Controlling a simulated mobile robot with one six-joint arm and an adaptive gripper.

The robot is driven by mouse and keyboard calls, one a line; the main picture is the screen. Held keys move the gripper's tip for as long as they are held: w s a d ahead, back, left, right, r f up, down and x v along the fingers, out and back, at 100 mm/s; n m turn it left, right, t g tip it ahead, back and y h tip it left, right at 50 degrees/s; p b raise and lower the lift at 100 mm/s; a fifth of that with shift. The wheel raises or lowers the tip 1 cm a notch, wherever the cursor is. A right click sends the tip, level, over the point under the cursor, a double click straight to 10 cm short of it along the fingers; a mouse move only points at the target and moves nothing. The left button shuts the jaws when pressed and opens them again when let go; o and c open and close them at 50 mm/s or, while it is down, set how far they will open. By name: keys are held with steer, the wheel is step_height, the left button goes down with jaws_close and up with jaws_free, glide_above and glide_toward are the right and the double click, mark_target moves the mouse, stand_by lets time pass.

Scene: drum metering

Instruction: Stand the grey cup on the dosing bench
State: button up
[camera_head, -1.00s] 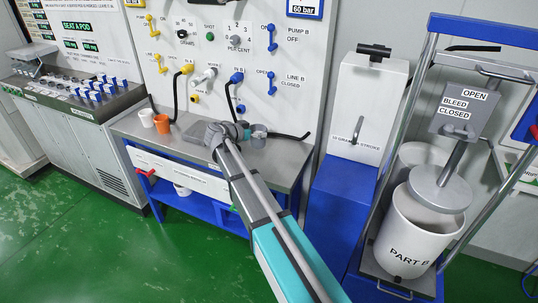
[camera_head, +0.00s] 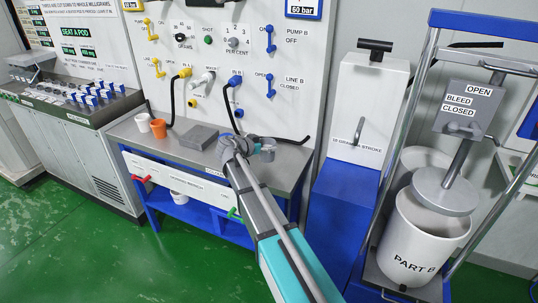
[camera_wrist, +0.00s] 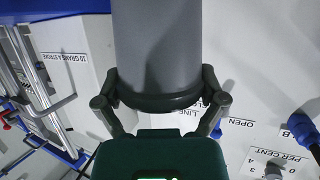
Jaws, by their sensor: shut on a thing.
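The grey cup (camera_head: 267,150) is between the fingers of my gripper (camera_head: 254,146), at the right part of the dosing bench (camera_head: 290,161). In the wrist view the cup (camera_wrist: 157,45) is a large plain grey cylinder, and my gripper (camera_wrist: 159,92) is shut around its dark lower end in that picture. The bench has a grey metal top, a white front panel and a blue frame. I cannot tell whether the cup touches the bench top; my arm hides part of the bench below it.
A white cup (camera_head: 142,123), an orange cup (camera_head: 158,129) and a grey box (camera_head: 199,138) stand on the bench's left and middle. Black hoses (camera_head: 228,108) hang behind from the valve panel. The blue-and-white pump unit (camera_head: 345,205) stands close on the right. The bench top's front left is clear.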

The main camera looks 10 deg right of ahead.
mark_target(269, 153)
steer(key=shift+s+d+f+b, duration=0.1)
steer(key=shift+d+f+b, duration=0.1)
steer(key=shift+f+b, duration=0.25)
steer(key=shift+s+d+f+b, duration=0.1)
steer(key=shift+d+f+b, duration=0.1)
steer(key=shift+f+b, duration=0.2)
steer(key=shift+w+f+b, duration=0.1)
steer(key=shift+f+b, duration=1.05)
steer(key=shift+f, duration=0.05)
steer(key=shift+f, duration=0.15)
steer(key=o, duration=0.9)
steer(key=shift+o, duration=0.2)
steer(key=shift+r, duration=0.3)
steer(key=p+v, duration=0.4)
steer(key=v, duration=0.8)
steer(key=shift+f, duration=0.15)
